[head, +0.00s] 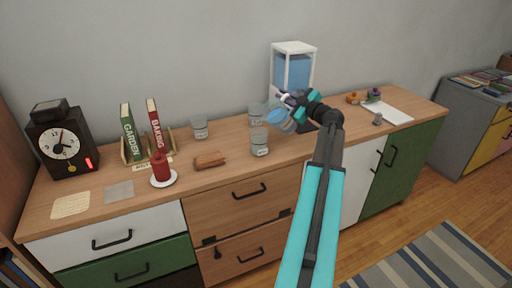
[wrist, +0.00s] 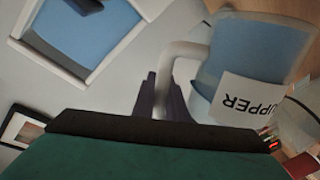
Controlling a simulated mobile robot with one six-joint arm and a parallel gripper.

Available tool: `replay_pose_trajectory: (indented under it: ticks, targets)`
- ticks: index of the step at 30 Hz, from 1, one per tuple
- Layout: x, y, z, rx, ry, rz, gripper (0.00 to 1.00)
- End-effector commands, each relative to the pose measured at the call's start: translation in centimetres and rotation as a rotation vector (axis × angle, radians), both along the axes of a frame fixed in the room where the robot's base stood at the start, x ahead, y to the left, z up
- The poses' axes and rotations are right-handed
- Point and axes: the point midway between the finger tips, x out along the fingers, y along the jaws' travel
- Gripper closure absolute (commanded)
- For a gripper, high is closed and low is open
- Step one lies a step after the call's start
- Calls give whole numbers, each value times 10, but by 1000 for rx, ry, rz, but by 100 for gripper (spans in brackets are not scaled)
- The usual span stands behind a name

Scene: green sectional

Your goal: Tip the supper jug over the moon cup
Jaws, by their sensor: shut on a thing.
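The supper jug (wrist: 255,60) is a translucent vessel with blue inside and a white label reading "UPPER" in the wrist view. In the head view the jug (head: 279,119) is held up above the counter and looks tilted. My gripper (head: 291,98) is shut on its pale handle, and the dark fingers (wrist: 160,98) show around the handle in the wrist view. Several small glass cups with labels stand on the counter: a front one (head: 259,144) just below and left of the jug, one behind (head: 256,115), and one further left (head: 199,128). I cannot read which is the moon cup.
A white-framed dispenser with blue contents (head: 292,70) stands behind my gripper. A red candle on a plate (head: 161,170), a brown object (head: 209,160), books (head: 127,133) and a clock (head: 61,145) are to the left. A white sheet (head: 387,111) lies right.

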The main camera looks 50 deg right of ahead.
Motion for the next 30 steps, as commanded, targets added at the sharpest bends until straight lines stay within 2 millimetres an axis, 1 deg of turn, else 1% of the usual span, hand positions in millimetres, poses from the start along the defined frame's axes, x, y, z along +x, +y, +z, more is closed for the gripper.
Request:
replay_pose_trajectory:
  ticks: [14, 30]
  targets:
    - [0, 0, 1, -3, -2, 0, 100]
    - [1, 2, 4, -46, 4, 0, 100]
